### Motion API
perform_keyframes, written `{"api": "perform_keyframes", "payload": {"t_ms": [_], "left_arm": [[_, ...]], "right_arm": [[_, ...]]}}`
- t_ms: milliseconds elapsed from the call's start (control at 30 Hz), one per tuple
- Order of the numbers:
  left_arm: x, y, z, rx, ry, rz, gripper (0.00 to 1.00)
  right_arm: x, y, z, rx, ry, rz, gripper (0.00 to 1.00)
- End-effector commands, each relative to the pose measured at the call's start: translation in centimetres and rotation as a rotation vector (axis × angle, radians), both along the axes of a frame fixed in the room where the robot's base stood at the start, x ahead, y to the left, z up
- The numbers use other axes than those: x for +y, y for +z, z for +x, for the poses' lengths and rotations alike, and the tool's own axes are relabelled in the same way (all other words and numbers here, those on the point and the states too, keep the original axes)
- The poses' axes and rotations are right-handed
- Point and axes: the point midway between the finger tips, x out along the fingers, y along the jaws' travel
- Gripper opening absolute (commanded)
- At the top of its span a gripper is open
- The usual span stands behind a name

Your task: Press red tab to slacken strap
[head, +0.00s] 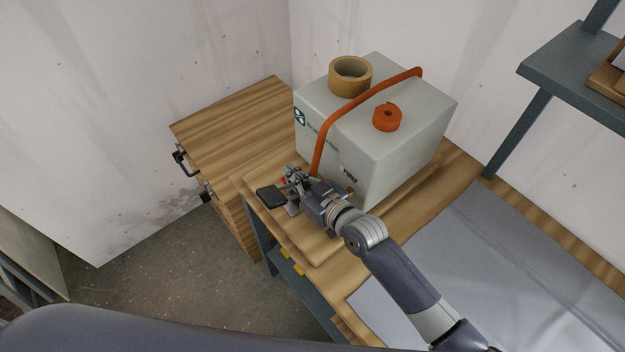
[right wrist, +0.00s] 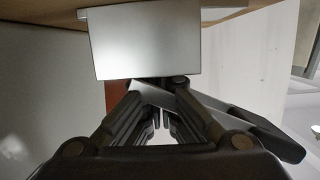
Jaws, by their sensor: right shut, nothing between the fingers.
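The orange strap (head: 345,105) runs over the grey-white box (head: 405,160) and down its front face. At its lower end stands a small metal buckle (head: 293,208) with a black lever (head: 271,196). A small bit of red (head: 284,181), probably the red tab, shows beside my right gripper (head: 289,176); most of it is hidden. My right gripper is shut and empty, right at the buckle; contact cannot be told. In the right wrist view, a grey metal plate (right wrist: 148,45) and the black lever (right wrist: 265,125) lie close to the fingers. My left gripper is not in view.
A tape roll (head: 350,76) and an orange strap coil (head: 387,117) sit on the box. The box stands on a wooden board on the workbench. A grey mat (head: 500,270) lies at right. A wooden drawer cabinet (head: 230,125) stands behind left.

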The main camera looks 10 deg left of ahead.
Motion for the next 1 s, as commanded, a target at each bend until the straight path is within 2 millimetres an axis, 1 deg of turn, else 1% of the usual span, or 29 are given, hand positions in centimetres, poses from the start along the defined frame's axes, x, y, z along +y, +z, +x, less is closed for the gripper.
{"api": "perform_keyframes", "payload": {"t_ms": [33,133,200,233,267,467,700,833,1000], "left_arm": [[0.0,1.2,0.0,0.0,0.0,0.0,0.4],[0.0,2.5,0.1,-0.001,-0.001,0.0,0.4],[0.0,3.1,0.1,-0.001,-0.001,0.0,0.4],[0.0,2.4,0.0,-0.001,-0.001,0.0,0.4],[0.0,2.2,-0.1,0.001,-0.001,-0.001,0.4],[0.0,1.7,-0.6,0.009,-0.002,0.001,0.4],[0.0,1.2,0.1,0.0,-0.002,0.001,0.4],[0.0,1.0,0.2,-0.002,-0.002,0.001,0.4],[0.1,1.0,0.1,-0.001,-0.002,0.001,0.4]], "right_arm": [[0.0,1.1,0.1,0.002,0.001,-0.003,0.0],[0.0,3.3,0.6,-0.011,-0.002,0.003,0.0],[-0.1,4.4,0.8,-0.016,-0.003,0.006,0.0],[-0.6,3.7,0.3,-0.015,-0.004,0.006,0.0],[-0.9,3.8,-0.1,-0.016,-0.004,0.007,0.0],[-3.3,4.8,-2.4,-0.02,-0.004,0.008,0.0],[-5.7,5.8,-4.7,-0.022,-0.005,0.009,0.0],[-6.4,6.2,-5.5,-0.023,-0.005,0.01,0.0],[-6.8,6.5,-5.8,-0.024,-0.005,0.012,0.0]]}}
